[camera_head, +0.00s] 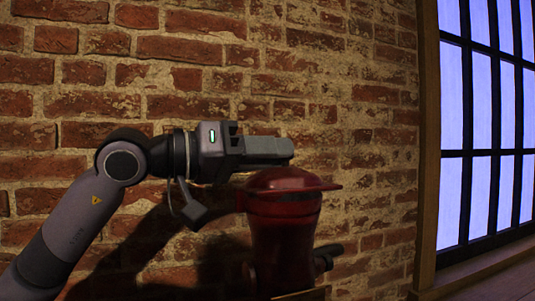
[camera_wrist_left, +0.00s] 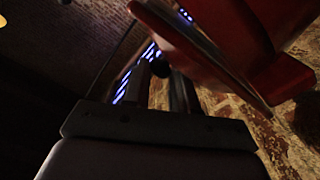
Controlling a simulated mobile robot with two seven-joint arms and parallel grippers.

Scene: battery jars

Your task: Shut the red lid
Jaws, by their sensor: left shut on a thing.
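The red jar (camera_head: 283,245) stands upright before the brick wall in the head view. Its dark red, domed lid (camera_head: 285,180) is over the jar's mouth, with a lip sticking out to the right. I cannot tell if it is fully seated. My left gripper (camera_head: 283,150) reaches in from the left, its fingers level and just above the lid's top. In the left wrist view the red lid (camera_wrist_left: 235,40) fills the upper right, beside the fingers. A small dark knob-like part shows at the fingertips (camera_wrist_left: 160,75), close to the lid's edge. The jaws are shut on it.
A brick wall (camera_head: 370,120) stands close behind the jar and my arm. A barred window (camera_head: 485,120) with a wooden frame is at the right. Something dark (camera_head: 327,257) sits low beside the jar's right side, too dim to identify.

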